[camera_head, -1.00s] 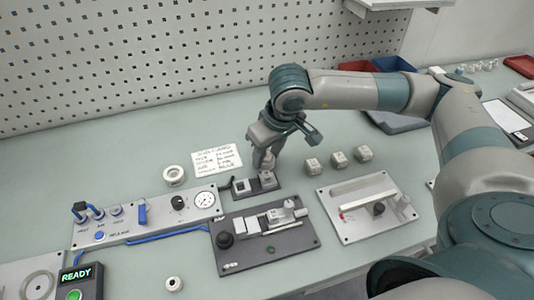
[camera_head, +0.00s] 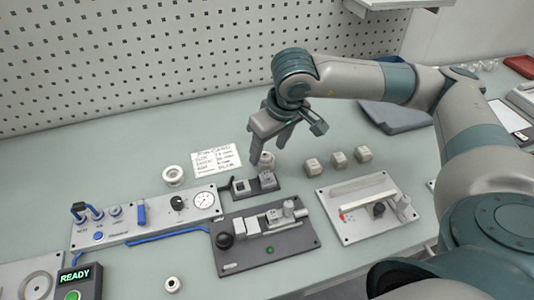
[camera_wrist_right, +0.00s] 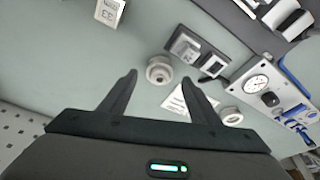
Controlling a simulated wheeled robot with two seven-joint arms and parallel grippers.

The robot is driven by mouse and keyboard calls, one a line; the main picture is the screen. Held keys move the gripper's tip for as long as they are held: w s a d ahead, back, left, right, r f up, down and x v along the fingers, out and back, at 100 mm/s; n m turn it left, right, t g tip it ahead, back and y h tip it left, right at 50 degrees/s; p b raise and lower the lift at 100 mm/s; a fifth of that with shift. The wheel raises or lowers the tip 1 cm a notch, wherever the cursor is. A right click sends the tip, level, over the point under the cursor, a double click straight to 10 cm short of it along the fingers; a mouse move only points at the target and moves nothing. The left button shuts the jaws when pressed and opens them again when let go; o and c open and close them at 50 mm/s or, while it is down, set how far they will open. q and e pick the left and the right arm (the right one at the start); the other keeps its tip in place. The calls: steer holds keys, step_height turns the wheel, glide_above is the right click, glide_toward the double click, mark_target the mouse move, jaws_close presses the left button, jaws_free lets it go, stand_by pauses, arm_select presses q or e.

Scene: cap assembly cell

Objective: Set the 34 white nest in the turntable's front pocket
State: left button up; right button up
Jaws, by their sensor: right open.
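A round pale piece with a central hole (camera_head: 267,160) stands directly behind a small dark two-socket base (camera_head: 241,187). It also shows in the right wrist view (camera_wrist_right: 158,70), beside that base (camera_wrist_right: 195,52); no number is readable on it, so I cannot tell whether it is the 34 white nest. My right gripper (camera_head: 272,149) is open and empty just above the piece. In the wrist view its spread fingertips (camera_wrist_right: 157,80) frame the piece without holding it. I cannot surely identify the turntable; a plate with a ring (camera_head: 38,287) is cut off at lower left. My left gripper is out of view.
Three pale cubes (camera_head: 338,159) stand to the right; one (camera_wrist_right: 108,12) reads 33. A gauge panel (camera_head: 150,222), dark fixture plate (camera_head: 300,243) and light fixture plate (camera_head: 350,228) fill the front. A note (camera_head: 216,158) lies behind.

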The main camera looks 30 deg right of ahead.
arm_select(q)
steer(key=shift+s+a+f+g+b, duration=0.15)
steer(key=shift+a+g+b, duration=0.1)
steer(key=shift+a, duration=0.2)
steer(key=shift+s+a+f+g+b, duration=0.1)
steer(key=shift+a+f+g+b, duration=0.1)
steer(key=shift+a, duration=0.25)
arm_select(e)
steer(key=v, duration=0.9)
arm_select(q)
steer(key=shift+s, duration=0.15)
arm_select(e)
steer(key=shift+w+a, duration=0.1)
